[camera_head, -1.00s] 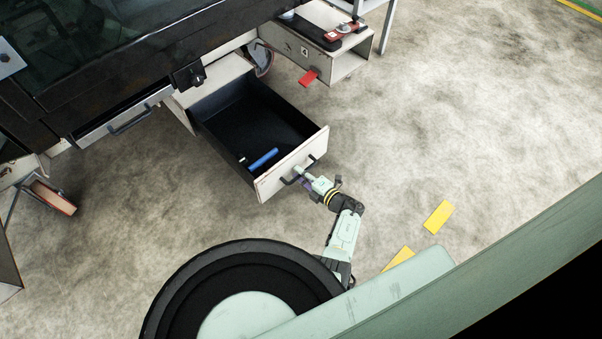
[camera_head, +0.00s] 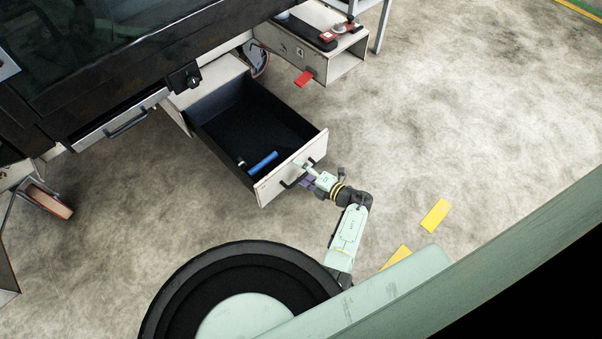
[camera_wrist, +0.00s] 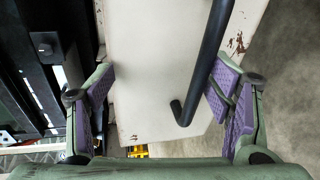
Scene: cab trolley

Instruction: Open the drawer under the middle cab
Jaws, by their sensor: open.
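The drawer (camera_head: 218,112) under the middle cab stands well out from the dark cab body (camera_head: 105,65). Its inside is black and its front panel (camera_head: 272,189) is pale and scuffed. A dark bar handle (camera_head: 290,184) is on the panel's outer face. My gripper (camera_head: 308,172) is at the handle and the panel's top edge. In the wrist view, my gripper (camera_wrist: 164,106) is open, its purple-padded fingers wide apart. The handle (camera_wrist: 206,65) runs between them, closer to the right finger, with the pale panel (camera_wrist: 150,60) behind. Whether a finger touches the handle is unclear.
A blue object (camera_head: 262,161) and a small pale item lie in the drawer. A closed drawer (camera_head: 120,122) with a handle is to the left. Floor on the right is clear except yellow markings (camera_head: 435,215).

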